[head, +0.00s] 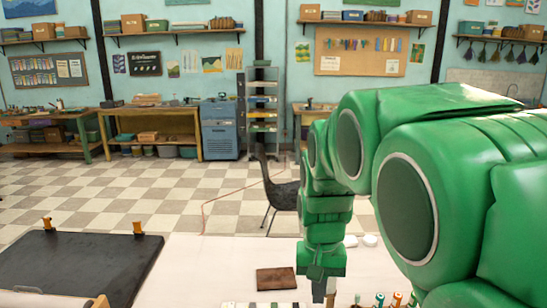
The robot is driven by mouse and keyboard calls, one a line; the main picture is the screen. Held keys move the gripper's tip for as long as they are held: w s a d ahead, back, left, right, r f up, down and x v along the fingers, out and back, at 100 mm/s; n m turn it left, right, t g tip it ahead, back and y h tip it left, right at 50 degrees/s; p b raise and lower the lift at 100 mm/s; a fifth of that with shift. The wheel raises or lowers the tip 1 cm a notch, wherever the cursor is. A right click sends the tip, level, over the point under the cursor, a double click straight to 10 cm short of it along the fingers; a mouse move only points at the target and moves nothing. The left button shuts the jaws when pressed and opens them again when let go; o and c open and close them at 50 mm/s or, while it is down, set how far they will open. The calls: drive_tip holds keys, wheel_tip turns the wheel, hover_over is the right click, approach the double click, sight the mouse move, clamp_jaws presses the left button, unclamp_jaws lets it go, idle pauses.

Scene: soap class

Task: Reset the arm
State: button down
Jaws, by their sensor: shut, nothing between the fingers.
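My green arm comes in from the right and reaches down over the table (205,270). My gripper (322,289) points down at its end, low in the picture, near the table's front part. It is shut and holds nothing. Its tips are small and partly lost among small items behind and beside them. A brown flat block (276,279) lies on the table just left of it, apart from it.
A dark board (75,265) with orange clamps (138,229) lies at the left. Small bottles (380,299) stand right of my gripper, and white round pieces (370,240) lie behind it. A black chair (280,195) stands beyond the table. The table's middle left is clear.

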drive_tip(key=s+d, duration=0.2)
drive_tip(key=s, duration=0.9)
drive_tip(key=s+d+n, duration=0.1)
drive_tip(key=s+d, duration=0.2)
drive_tip(key=s, duration=0.9)
drive_tip(key=shift+s+d+f+g, duration=0.15)
drive_tip(key=shift+d+f+g, duration=0.2)
drive_tip(key=shift+f+g, duration=0.1)
